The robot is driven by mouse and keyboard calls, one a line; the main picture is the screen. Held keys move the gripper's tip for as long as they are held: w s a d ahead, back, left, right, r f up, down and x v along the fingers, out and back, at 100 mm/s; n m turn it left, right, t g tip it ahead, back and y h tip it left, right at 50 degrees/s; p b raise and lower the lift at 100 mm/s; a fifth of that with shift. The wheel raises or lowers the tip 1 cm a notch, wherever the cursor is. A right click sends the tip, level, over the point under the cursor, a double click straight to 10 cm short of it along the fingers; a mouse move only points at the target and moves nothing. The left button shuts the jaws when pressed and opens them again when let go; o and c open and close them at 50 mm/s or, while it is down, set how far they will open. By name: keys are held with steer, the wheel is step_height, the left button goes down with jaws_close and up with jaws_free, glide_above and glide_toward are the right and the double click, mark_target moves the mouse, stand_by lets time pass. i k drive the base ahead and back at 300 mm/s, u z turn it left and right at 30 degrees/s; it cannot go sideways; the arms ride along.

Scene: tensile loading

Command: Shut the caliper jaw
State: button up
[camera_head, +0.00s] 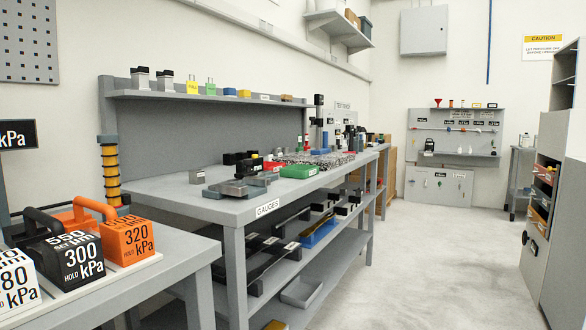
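No caliper can be clearly made out at this distance. A low grey metal device with a flat base and raised blocks (236,187) lies near the front edge of the grey workbench marked GAUGES (190,204). It may be the caliper, but I cannot tell, and the state of any jaw on it is too small to read. Black blocks (247,166) stand just behind it. My gripper and arm are not in view.
A nearer table at left holds black (72,252) and orange (128,239) pressure blocks with handles. A green tray (299,171) sits on the workbench. Its lower shelves hold a blue bin (319,233) and a grey bin (301,292). The floor (430,260) to the right is clear, up to a cabinet (560,190).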

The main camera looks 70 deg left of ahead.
mark_target(247, 177)
steer(key=u, duration=0.05)
steer(key=i, duration=1.5)
steer(key=u, duration=3.1)
steer(key=k, duration=0.6)
steer(key=u, duration=0.95)
steer(key=i, duration=0.6)
steer(key=u, duration=0.65)
steer(key=i, duration=0.65)
steer(key=z, duration=0.65)
steer(key=i, duration=0.65)
steer(key=z, duration=0.6)
